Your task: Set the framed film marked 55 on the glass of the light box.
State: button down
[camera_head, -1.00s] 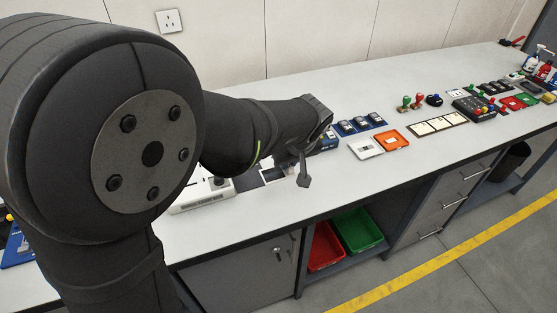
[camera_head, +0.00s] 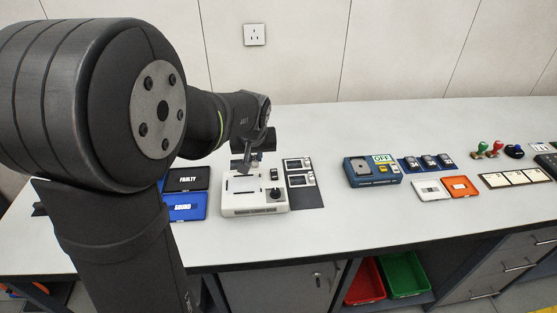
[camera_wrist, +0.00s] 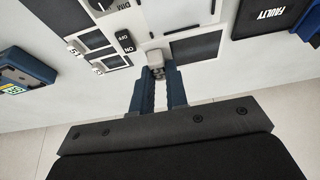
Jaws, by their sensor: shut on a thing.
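The white light box (camera_head: 255,208) stands on the bench in the head view, with a dark knob and a switch to the right of its pale glass (camera_head: 243,186). My gripper (camera_head: 247,163) is low over its back part. In the wrist view my gripper (camera_wrist: 157,76) is shut on a small pale tab, apparently that of a framed film with a dark window (camera_wrist: 195,48). Its number is not readable, and I cannot tell whether it touches the glass. Two other framed films (camera_head: 299,164) lie on a dark mat (camera_head: 306,199) right of the box.
The black FAULTY tray (camera_head: 187,179) and a blue tray (camera_head: 185,208) lie close to the left of the light box. A blue device marked OFF (camera_head: 373,172) stands to the right. Bare bench (camera_head: 330,215) lies in front of it.

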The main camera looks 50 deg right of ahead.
jog(key=shift+w+a+f, duration=0.15)
jog(key=shift+w+a, duration=0.1)
jog(key=shift+w, duration=0.15)
jog(key=shift+f, duration=3.65)
jog(key=shift+f, duration=0.1)
jog(key=c, duration=1.3)
grip_release()
jog(key=shift+c, duration=0.2)
jog(key=shift+r, duration=3.5)
